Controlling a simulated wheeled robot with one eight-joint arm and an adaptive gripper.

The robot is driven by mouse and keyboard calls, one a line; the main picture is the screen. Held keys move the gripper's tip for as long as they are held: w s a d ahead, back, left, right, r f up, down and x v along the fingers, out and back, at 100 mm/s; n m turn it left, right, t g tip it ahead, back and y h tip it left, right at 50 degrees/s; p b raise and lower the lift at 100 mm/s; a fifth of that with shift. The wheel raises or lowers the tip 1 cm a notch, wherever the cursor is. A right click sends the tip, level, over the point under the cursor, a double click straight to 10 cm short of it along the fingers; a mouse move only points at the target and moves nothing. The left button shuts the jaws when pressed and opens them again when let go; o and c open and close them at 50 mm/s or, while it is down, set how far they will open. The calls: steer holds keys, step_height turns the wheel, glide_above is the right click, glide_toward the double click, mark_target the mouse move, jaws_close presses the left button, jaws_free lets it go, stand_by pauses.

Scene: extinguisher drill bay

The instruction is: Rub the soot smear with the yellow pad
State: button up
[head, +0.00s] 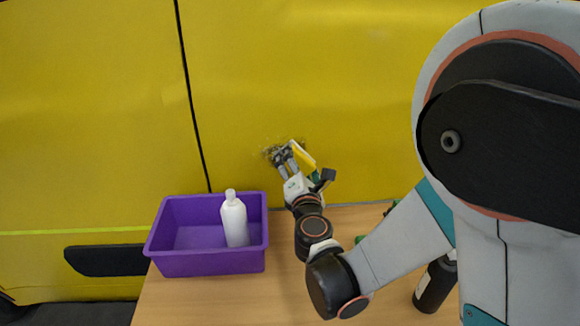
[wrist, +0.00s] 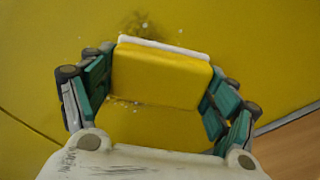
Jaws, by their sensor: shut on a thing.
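My gripper (wrist: 158,90) is shut on the yellow pad (wrist: 160,75), a block with a white face along its far edge. The pad also shows in the head view (head: 303,155), at the end of my arm, close to the yellow panel. The dark soot smear (head: 272,153) is on that panel, just left of and around my fingers. In the wrist view the smear (wrist: 142,26) shows just beyond the pad's white edge, with light specks near it. Part of the smear is hidden behind the pad and fingers. I cannot tell whether the pad touches the panel.
A purple bin (head: 208,264) with a white bottle (head: 235,220) in it stands at the left of the wooden table (head: 200,300). A dark bottle (head: 436,285) stands at the right, partly behind my arm. Green items (head: 361,239) are partly hidden behind my arm.

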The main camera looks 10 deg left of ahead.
mark_target(310, 158)
steer(key=shift+w+d, duration=0.25)
steer(key=shift+d, duration=0.65)
steer(key=shift+w+d, duration=0.25)
steer(key=shift+d, duration=0.6)
steer(key=shift+s+r+p, duration=0.1)
steer(key=shift+r+p, duration=0.25)
steer(key=shift+r, duration=0.5)
steer(key=shift+s+a+b, duration=0.2)
steer(key=shift+a, duration=0.75)
steer(key=shift+s+a+b, duration=0.15)
steer(key=shift+a, duration=0.8)
